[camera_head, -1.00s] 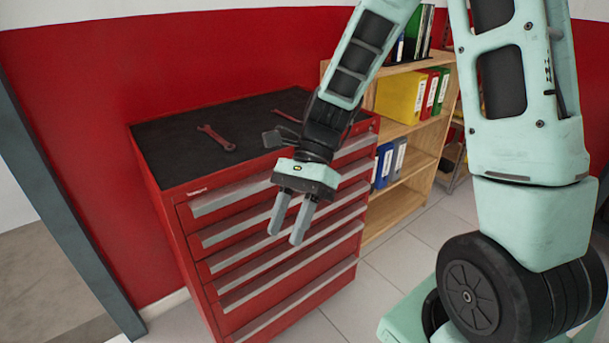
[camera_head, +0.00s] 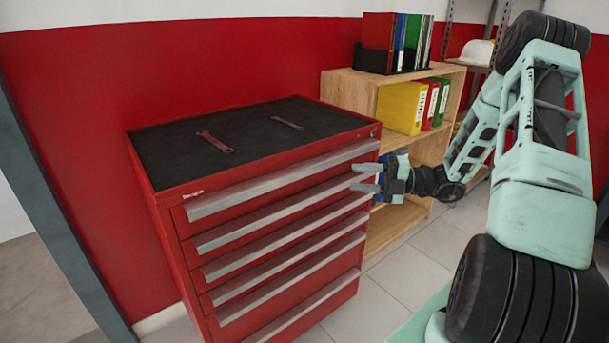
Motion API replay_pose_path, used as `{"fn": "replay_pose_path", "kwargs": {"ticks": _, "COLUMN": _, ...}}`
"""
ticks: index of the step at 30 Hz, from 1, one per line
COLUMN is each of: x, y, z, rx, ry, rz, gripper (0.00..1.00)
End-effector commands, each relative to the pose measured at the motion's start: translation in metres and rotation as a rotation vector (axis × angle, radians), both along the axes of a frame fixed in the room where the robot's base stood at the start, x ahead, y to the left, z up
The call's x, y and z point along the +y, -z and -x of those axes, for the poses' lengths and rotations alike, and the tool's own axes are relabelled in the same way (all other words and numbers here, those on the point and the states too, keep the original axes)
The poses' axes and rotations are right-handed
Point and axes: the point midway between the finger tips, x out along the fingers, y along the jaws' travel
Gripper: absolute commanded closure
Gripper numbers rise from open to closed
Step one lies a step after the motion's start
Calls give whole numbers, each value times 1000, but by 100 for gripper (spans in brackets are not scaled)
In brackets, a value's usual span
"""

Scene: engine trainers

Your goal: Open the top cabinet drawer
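The red tool cabinet (camera_head: 172,258) stands against the wall, with several drawers and long grey handles. Its top drawer (camera_head: 290,184) has a full-width grey handle (camera_head: 285,179) and looks shut. The lower drawers look shut too. My gripper (camera_head: 352,178) is at the cabinet's right front side, fingers pointing left. The two fingers are apart with nothing between them. In the picture they overlap the right end of the drawer fronts, below the top handle's right end. Whether they touch the cabinet cannot be told.
A wooden shelf (camera_head: 345,92) with binders stands behind and right of the cabinet, close to my gripper. The tiled floor (camera_head: 372,314) in front is partly clear. A grey post (camera_head: 48,190) is at the left.

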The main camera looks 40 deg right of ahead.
Motion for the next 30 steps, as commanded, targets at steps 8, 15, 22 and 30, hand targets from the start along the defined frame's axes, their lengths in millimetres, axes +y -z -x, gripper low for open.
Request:
{"fn": "replay_pose_path", "kwargs": {"ticks": 8, "x": 45, "y": 0, "z": -40, "rx": -1, "ry": -7, "rz": 1, "gripper": 60}}
{"fn": "replay_pose_path", "kwargs": {"ticks": 15, "x": 80, "y": 0, "z": -73, "rx": -1, "ry": -6, "rz": 2, "gripper": 60}}
{"fn": "replay_pose_path", "kwargs": {"ticks": 22, "x": 101, "y": 0, "z": -93, "rx": -1, "ry": -4, "rz": 2, "gripper": 60}}
{"fn": "replay_pose_path", "kwargs": {"ticks": 30, "x": 107, "y": 0, "z": -99, "rx": 0, "ry": -3, "rz": 3, "gripper": 60}}
